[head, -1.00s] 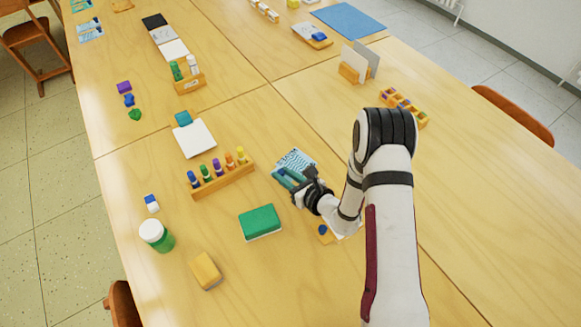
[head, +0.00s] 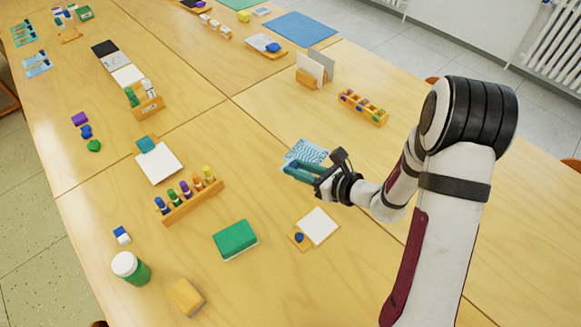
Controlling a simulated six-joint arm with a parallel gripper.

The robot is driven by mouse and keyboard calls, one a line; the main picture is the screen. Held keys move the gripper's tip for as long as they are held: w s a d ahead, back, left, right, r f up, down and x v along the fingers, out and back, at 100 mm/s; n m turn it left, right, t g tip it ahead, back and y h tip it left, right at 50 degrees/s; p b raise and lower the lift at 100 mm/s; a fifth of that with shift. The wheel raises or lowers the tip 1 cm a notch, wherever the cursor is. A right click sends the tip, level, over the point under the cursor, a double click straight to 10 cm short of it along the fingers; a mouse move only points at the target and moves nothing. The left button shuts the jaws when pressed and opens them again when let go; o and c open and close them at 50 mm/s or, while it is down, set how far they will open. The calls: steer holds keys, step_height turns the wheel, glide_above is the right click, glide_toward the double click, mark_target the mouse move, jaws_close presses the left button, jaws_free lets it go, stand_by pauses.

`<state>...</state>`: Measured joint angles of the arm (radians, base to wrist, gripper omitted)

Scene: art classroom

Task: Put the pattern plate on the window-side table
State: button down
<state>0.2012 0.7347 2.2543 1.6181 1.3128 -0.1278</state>
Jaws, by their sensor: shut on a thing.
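The right-hand table (head: 480,225), on the radiator side, looks like the window-side table, though no window shows. My arm comes in from the right and hides part of that table.
A card holder (head: 309,79) and a rack of colored pieces (head: 362,108) stand on the right-hand table. A white tile on wood (head: 318,227), a green sponge-like block (head: 235,238) and a peg rack (head: 192,203) lie on the near table. A radiator (head: 550,45) is on the wall.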

steer(key=s+d+m+t+h, duration=0.1)
steer(key=d+m+t+h, duration=0.5)
steer(key=d, duration=2.7)
steer(key=shift+m+g+h, duration=0.5)
steer(key=shift+g, duration=0.2)
steer(key=w+a+f, duration=0.4)
steer(key=w+a, duration=0.1)
steer(key=w+a+f, duration=0.2)
steer(key=a, duration=0.1)
steer(key=shift+w, duration=0.35)
steer(key=shift+w+a+f, duration=0.15)
steer(key=shift+f, duration=1)
steer(key=shift+w+a+f, duration=0.1)
steer(key=shift+w+f, duration=0.05)
steer(key=shift+f, duration=1)
steer(key=c, duration=0.7)
jaws_free()
